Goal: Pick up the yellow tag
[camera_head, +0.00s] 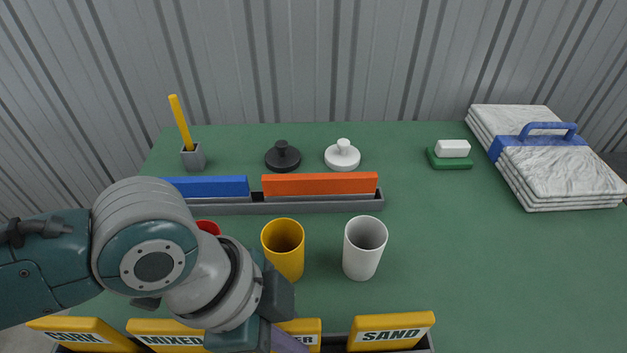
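Several yellow tags with black lettering on white labels stand in a row in a dark rack (428,345) along the bottom edge. They are the CORK tag (85,330), the MIXED tag (165,328), a partly hidden tag whose label ends in "ER" (309,326), and the SAND tag (391,325). My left arm reaches in from the left, and my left gripper (275,318) is over the row between the MIXED and "ER" tags. Its fingertips are hidden or cut off, so its opening does not show. A purple piece (288,343) shows beside it, unclear what. My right gripper is not in view.
A yellow cup (283,249) and white cup (363,248) stand behind the tags; a red one (208,227) is mostly hidden. A grey tray (318,204) holds blue and orange bars. White slabs (560,170) lie at right. The right-hand green tabletop (500,270) is clear.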

